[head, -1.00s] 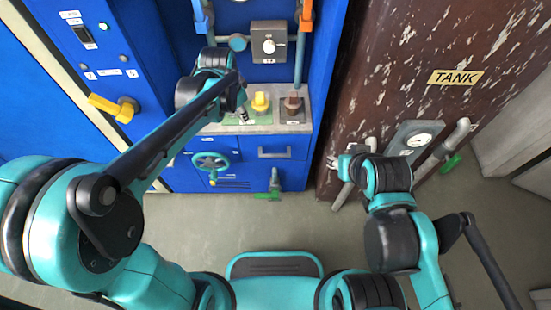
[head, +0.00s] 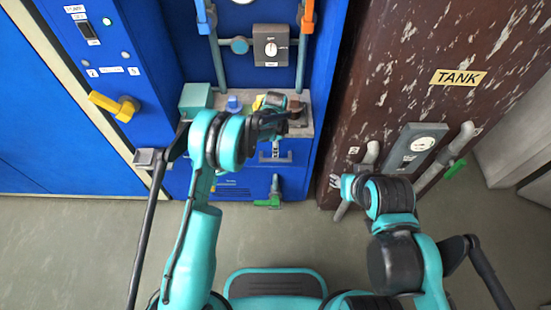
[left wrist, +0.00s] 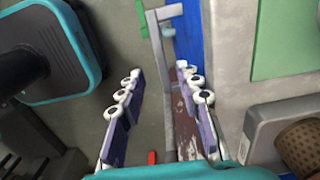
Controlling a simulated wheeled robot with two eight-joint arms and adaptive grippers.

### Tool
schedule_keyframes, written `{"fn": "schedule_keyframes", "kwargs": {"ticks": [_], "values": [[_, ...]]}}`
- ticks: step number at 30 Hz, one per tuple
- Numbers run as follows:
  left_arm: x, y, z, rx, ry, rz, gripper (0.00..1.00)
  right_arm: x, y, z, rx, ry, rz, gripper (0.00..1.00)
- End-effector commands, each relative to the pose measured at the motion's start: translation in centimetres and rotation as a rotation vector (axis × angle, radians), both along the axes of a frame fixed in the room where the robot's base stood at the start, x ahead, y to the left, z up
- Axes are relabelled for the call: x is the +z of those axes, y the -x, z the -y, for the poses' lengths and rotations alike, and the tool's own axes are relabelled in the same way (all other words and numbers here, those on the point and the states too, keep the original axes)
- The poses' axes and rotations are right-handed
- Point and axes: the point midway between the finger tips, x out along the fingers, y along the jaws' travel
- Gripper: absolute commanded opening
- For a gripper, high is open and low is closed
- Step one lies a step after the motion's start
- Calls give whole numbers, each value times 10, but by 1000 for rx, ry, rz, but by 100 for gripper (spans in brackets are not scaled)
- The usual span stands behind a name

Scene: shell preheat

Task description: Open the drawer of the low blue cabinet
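The low blue cabinet (head: 232,188) stands under the grey ledge, and its drawer front looks closed. The drawer's grey bar handle (head: 275,158) is partly covered by my left gripper (head: 277,142). In the left wrist view the handle (left wrist: 154,48) stands off the blue front and runs lengthwise between the two rows of fingers. There my left gripper (left wrist: 160,72) is open, its fingers well apart on either side of the handle's line, and I see no grip on it. My right arm hangs by the brown tank; its fingers cannot be made out.
On the ledge above the drawer are a blue knob (head: 234,104) and a brown knob, which shows in the left wrist view (left wrist: 300,148). A green-handled valve (head: 272,200) sits low on the cabinet. The brown tank (head: 400,80) stands close on the right. Floor in front is clear.

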Motion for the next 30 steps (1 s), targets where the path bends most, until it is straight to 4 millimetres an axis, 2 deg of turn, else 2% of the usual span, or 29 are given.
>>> {"fn": "schedule_keyframes", "kwargs": {"ticks": [10, 14, 20, 23, 24, 25, 30], "values": [[-58, 0, 0, 2, 0, 1, 34, -26, 0, 0, 0, 0, 0, 40], [-66, 0, 0, 3, 0, 1, 34, -28, 0, 0, 0, 0, 0, 40], [-65, 0, 0, 3, 0, 1, 34, -27, 0, 0, 0, 0, 0, 40], [-65, 0, 0, 3, 0, 1, 13, -27, 0, 0, 0, 0, 0, 40], [-65, 0, 0, 3, 0, 1, 3, -27, 0, 0, 0, 0, 0, 40], [-65, 0, 0, 3, 0, 1, 0, -27, 0, 0, 0, 0, 0, 40], [-65, 0, 0, 3, 0, 1, 0, -27, 0, 0, 0, 0, 0, 40]]}}
